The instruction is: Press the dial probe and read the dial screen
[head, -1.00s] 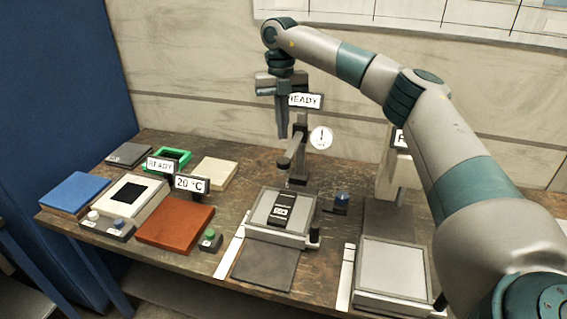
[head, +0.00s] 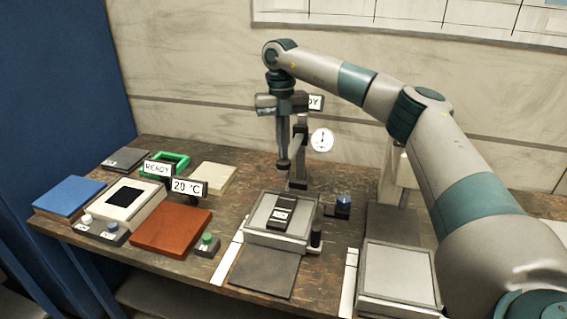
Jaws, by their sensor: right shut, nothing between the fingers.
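The dial stand (head: 302,140) is a grey upright post with a side arm, behind a stage (head: 258,231). Its round white dial (head: 322,139) faces me with a dark needle pointing about straight up; finer marks are too small to read. The sign (head: 315,102) on the stand is partly hidden by my gripper; only "DY" shows. My right gripper (head: 283,150) is shut and empty, pointing down, with its fingertips at or just above the probe end (head: 283,163). I cannot tell whether they touch. A black labelled block (head: 281,213) lies on the stage. My left gripper is out of view.
To the left stand a "READY" sign (head: 158,169), a "20 °C" sign (head: 187,187), a brown plate (head: 172,230), a blue pad (head: 69,195) and a green frame (head: 177,161). A second instrument with a pale plate (head: 398,273) stands right, under my right arm.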

